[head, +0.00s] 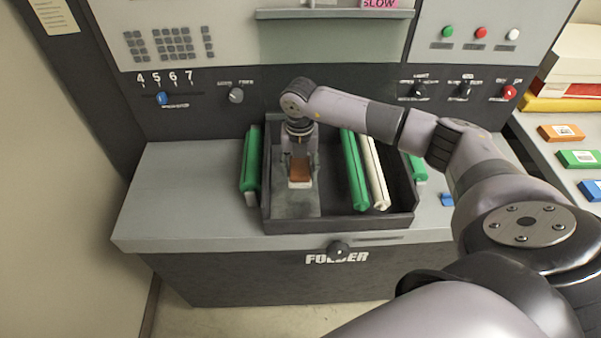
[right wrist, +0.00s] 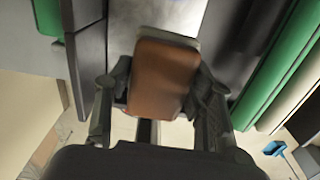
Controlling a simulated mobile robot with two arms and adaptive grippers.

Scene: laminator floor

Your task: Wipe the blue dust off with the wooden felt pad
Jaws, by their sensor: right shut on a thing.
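My right gripper (head: 300,158) points down into the dark tray and is shut on the wooden felt pad (head: 300,172). The pad is a brown block with a pale felt edge below it. In the right wrist view the pad (right wrist: 163,76) sits between the two black fingers. The pad is over the grey plate (head: 294,205) in the left part of the tray; I cannot tell whether the felt touches it. I make out no clear blue dust on the plate; the pad and gripper hide part of it. My left gripper is not in view.
The dark tray (head: 340,224) has raised walls. Green and cream rollers (head: 375,173) lie in its right part. Another green roller (head: 250,160) is outside its left wall. A small blue object (head: 447,200) lies right on the counter. The counter's left end (head: 180,190) is clear.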

